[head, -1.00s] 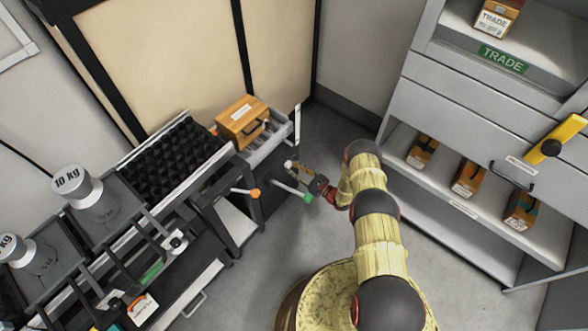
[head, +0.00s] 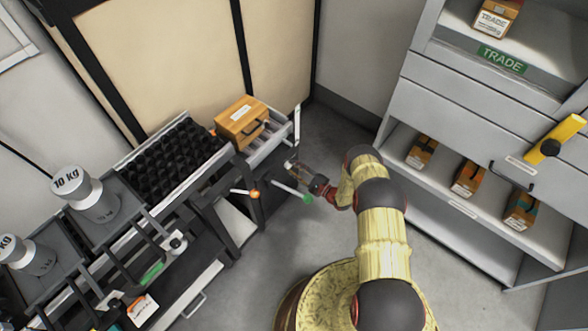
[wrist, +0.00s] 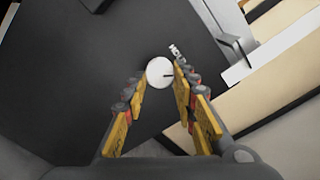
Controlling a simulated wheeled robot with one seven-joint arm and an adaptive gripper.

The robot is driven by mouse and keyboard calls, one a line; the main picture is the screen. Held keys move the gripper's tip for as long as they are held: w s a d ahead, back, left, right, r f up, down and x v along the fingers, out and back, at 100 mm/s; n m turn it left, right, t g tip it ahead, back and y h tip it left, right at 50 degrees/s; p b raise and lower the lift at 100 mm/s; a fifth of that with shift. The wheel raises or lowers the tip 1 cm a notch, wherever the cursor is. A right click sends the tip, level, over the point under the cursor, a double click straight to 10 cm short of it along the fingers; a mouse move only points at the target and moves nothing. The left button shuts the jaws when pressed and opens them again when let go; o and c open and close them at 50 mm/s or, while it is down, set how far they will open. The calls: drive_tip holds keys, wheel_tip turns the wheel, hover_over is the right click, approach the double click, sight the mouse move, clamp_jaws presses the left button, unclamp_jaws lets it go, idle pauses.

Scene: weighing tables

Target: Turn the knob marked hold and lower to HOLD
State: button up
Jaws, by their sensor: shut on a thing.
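The knob (wrist: 159,70) is a round white disc on a dark panel, seen face-on in the wrist view. A short dark mark shows at its right edge. A small white label (wrist: 175,50) sits just above right of it, its letters too small to read surely. My gripper (wrist: 160,78) is shut on the knob, one yellow-padded finger on each side. In the head view my gripper (head: 303,171) reaches in from the right to the end of the dark bench, and the knob is hard to make out there.
A lever with a green end (head: 307,198) and one with an orange end (head: 254,194) stick out close to my gripper. A wooden box (head: 241,122) stands on the bench above. Grey shelves (head: 455,205) stand at the right. The floor between is clear.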

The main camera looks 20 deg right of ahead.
drive_tip(key=shift+r+n, duration=0.1)
drive_tip(key=shift+n, duration=3.6)
drive_tip(key=o, duration=1.2)
drive_tip(key=shift+c, duration=0.2)
drive_tip(key=v, duration=1.2)
